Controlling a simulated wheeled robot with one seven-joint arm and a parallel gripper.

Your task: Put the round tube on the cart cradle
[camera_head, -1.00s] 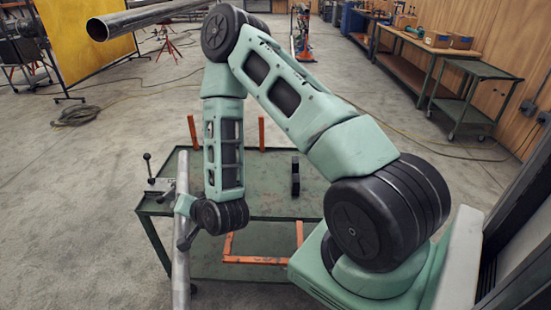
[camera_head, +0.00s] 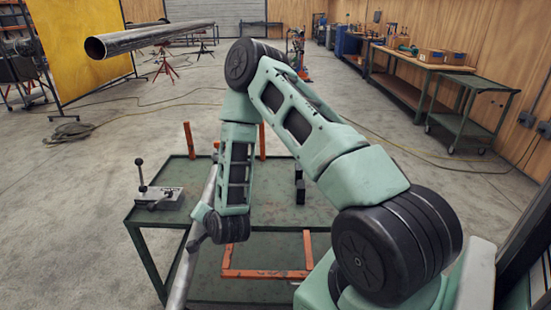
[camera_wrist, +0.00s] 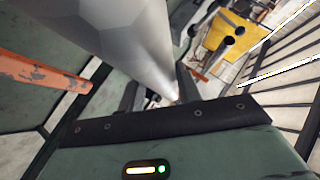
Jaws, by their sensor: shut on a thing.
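The round tube (camera_head: 181,278) is a long silver pipe at the left front of the green cart (camera_head: 284,213). It slants in the head view, its upper end further right and its lower part running to the bottom edge. My gripper (camera_head: 196,240) is shut on it, partly hidden by my wrist. In the wrist view the tube (camera_wrist: 115,40) fills the upper middle, close against my gripper (camera_wrist: 158,92). Orange upright posts (camera_head: 189,140) stand at the cart's far edge. I cannot tell whether the tube touches the cart.
A lever clamp (camera_head: 158,196) sits on the cart's left corner. Small dark blocks (camera_head: 300,189) stand on the cart top, and an orange frame (camera_head: 265,273) lies lower down. A large pipe (camera_head: 150,38) is at upper left. Open floor lies beyond the cart.

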